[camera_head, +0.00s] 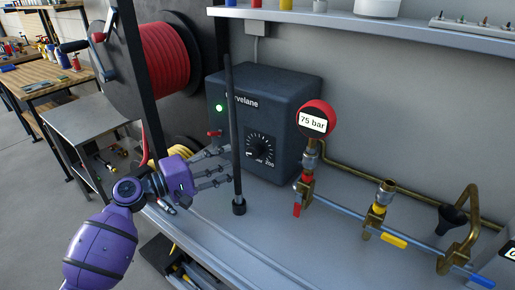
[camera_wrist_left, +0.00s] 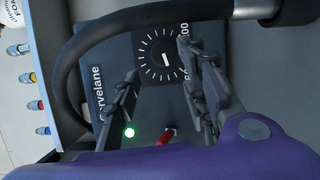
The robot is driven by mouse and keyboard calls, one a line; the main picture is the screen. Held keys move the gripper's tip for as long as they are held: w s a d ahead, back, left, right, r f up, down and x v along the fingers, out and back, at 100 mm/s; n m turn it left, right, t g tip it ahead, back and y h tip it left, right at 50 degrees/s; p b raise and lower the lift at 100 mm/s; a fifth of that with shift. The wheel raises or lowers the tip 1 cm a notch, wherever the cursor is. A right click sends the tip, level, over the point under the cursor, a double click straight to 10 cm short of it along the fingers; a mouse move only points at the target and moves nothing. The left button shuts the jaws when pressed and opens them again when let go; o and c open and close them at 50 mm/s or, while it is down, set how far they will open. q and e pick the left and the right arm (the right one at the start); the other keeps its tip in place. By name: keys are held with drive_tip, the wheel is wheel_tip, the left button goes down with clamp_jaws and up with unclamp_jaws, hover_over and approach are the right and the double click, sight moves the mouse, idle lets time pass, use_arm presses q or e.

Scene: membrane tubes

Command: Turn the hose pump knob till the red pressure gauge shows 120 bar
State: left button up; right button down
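The pump (camera_head: 290,105) is a dark box with a lit green lamp (camera_head: 219,108) and a red toggle (camera_head: 214,134). Its black knob (camera_head: 258,148) sits in a white-marked dial on the front face. The red pressure gauge (camera_head: 317,119) reads 75 bar. My left gripper (camera_head: 229,163) is open in front of the pump, left of the knob. In the left wrist view the knob (camera_wrist_left: 165,58) shows between the spread fingers (camera_wrist_left: 158,58), with no clear contact. My right gripper is not in view.
A black upright rod (camera_head: 234,120) stands close to my left fingertips, in front of the pump. Brass pipework with a red-handled valve (camera_head: 297,209) and a yellow-handled valve (camera_head: 393,240) lies to the right. A red hose reel (camera_head: 162,55) is at left; a shelf (camera_head: 380,30) runs above.

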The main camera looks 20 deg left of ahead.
sight(250, 149)
use_arm(q)
drive_tip(key=p+x, duration=0.1)
drive_tip(key=x, duration=0.5)
drive_tip(key=shift+w+d+r, duration=0.1)
drive_tip(key=shift+w+d, duration=0.15)
drive_tip(key=shift+d, duration=0.05)
drive_tip(key=shift+w+d, duration=0.2)
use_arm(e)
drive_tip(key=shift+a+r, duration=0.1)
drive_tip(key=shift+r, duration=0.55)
use_arm(q)
drive_tip(key=c, duration=1)
drive_tip(key=shift+o, duration=0.2)
drive_tip(key=shift+r, duration=0.15)
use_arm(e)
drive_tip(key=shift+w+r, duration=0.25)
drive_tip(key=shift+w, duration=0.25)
